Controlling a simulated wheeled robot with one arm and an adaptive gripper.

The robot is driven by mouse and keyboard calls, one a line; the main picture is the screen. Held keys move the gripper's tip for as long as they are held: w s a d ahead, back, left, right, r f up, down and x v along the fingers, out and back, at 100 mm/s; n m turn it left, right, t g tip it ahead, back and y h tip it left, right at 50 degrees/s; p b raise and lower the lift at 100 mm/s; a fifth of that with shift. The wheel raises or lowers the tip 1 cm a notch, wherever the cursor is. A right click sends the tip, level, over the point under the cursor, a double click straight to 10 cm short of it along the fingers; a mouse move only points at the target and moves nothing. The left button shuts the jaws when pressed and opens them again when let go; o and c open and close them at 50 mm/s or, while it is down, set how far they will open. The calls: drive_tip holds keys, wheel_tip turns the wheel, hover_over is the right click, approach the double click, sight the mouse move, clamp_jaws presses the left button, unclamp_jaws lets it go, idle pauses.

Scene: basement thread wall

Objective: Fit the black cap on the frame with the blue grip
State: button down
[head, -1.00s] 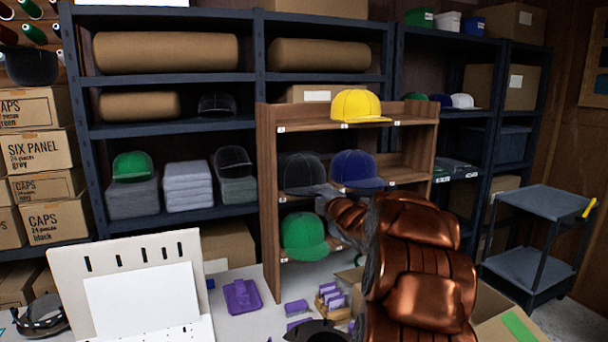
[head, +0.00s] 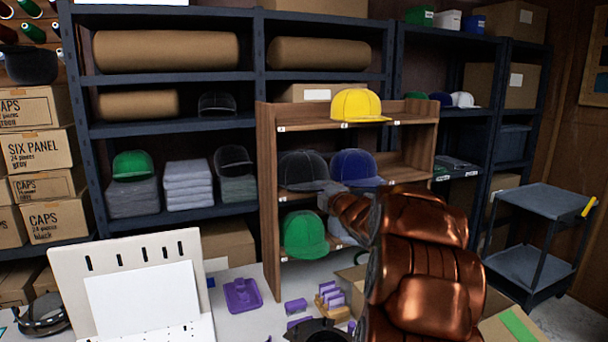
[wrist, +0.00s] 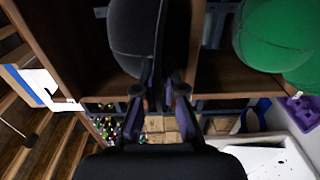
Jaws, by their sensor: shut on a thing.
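The black cap (head: 303,170) is in the left middle compartment of the wooden cubby, beside a blue cap (head: 357,168). In the wrist view the black cap (wrist: 134,35) is seen close, with its dark brim running down between the fingers. My gripper (wrist: 158,98) is shut on the black cap at its brim; in the head view my gripper (head: 328,196) is at the cubby front, partly hidden by my arm. I cannot make out which item is the frame with the blue grip. A dark ring-shaped frame (head: 42,314) lies at lower left, with no blue grip discernible.
The wooden cubby (head: 268,215) has narrow openings, with a green cap (head: 304,234) below and a yellow cap (head: 357,104) on top. A white board (head: 72,272) stands on the table near purple trays (head: 241,295). An open carton (head: 500,325) is at lower right.

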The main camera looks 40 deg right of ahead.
drive_tip(key=v, duration=1.8)
drive_tip(key=shift+s+b, duration=0.2)
drive_tip(key=shift+b, duration=0.25)
